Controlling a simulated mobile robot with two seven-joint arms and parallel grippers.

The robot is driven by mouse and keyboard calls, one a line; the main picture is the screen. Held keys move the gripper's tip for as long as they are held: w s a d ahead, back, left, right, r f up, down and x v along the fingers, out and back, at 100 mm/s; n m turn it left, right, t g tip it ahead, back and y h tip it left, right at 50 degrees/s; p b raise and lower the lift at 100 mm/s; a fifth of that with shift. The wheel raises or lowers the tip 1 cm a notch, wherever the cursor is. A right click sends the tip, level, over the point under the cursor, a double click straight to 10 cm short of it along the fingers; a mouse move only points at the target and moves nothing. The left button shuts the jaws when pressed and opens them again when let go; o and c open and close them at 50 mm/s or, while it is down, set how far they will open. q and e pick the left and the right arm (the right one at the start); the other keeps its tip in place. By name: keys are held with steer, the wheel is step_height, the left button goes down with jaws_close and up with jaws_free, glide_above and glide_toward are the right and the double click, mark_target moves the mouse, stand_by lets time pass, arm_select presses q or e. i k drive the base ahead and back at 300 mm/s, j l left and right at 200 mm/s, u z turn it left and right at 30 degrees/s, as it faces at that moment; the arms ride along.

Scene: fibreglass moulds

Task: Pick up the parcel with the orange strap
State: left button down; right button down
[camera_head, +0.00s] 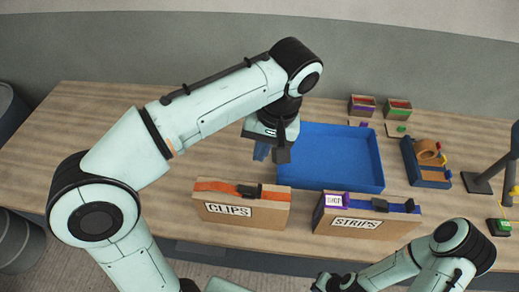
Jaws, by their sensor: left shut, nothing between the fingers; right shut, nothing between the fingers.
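The parcel with the orange strap (240,212) is a brown box labelled CLIPS. It stands near the table's front edge, left of centre, with a dark buckle on its strap. My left gripper (277,153) is shut and empty above the left end of the blue tray, behind the parcel and apart from it. My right gripper (328,284) is low at the bottom edge of the view, partly cut off, shut and empty, in front of the table. Nothing hides the parcel's front face.
A second brown parcel (352,228) labelled STRIPS, with a blue and purple strap, stands to the right. The blue tray (340,180) lies behind the parcels. Small bins (380,106), a tape dispenser (427,165) and a dark stand (482,182) are at right. The table's left is clear.

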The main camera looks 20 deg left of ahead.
mark_target(216, 200)
steer(key=k, duration=1)
